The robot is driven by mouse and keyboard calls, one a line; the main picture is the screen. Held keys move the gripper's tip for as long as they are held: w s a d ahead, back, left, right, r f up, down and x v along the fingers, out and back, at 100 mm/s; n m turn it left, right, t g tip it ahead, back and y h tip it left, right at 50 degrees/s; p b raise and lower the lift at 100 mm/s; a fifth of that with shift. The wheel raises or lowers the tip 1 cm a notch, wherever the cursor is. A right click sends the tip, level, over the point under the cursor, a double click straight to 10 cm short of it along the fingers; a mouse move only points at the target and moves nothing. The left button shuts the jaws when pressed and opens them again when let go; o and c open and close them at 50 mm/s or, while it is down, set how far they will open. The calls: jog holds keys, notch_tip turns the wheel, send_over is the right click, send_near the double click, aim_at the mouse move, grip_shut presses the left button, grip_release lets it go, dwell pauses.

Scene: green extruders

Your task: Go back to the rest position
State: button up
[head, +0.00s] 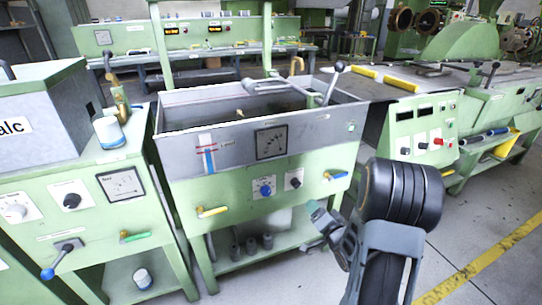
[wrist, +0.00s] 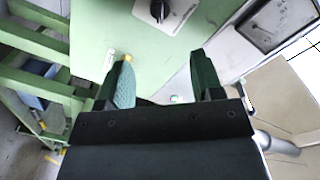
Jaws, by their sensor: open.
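My gripper (head: 322,222) is at the lower middle right of the head view, in front of the green machine with the open grey tank (head: 185,153). In the wrist view my gripper (wrist: 164,80) shows its two dark green fingers spread apart with nothing held between them. Beyond the fingers are a green panel (wrist: 98,38) with a black knob (wrist: 159,10) and a square gauge (wrist: 275,22). In the head view my dark arm covers part of the machine's right side and the floor.
A green cabinet (head: 80,215) with a grey box (head: 50,115) stands at the left. A green control unit (head: 420,130) stands at the right. Grey floor with a yellow line (head: 490,262) is open at the lower right. A green bench (head: 180,38) stands at the back.

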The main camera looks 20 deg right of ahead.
jog(key=a+r+n+g+h+p, duration=0.2)
jog(key=r+g+p, duration=0.1)
jog(key=r+p, duration=0.6)
jog(key=a+r+n+g+h+p, duration=0.25)
jog(key=r+p, duration=0.45)
jog(key=r, duration=0.4)
jog(key=s+a+r+n+g+y+p, duration=0.1)
jog(key=s+a+r+n+g+p, duration=0.1)
jog(key=s+a+r+g+p, duration=0.2)
jog(key=s+a+r+n+g+y+p, duration=0.2)
jog(key=s+a+r+g+p, duration=0.2)
jog(key=s+r+p, duration=0.4)
jog(key=s+a+r, duration=0.1)
jog(key=s+r, duration=0.3)
jog(key=r, duration=0.1)
jog(key=shift+s+a+r+n, duration=0.15)
jog(key=shift+s+a+n, duration=0.1)
jog(key=shift+n, duration=0.1)
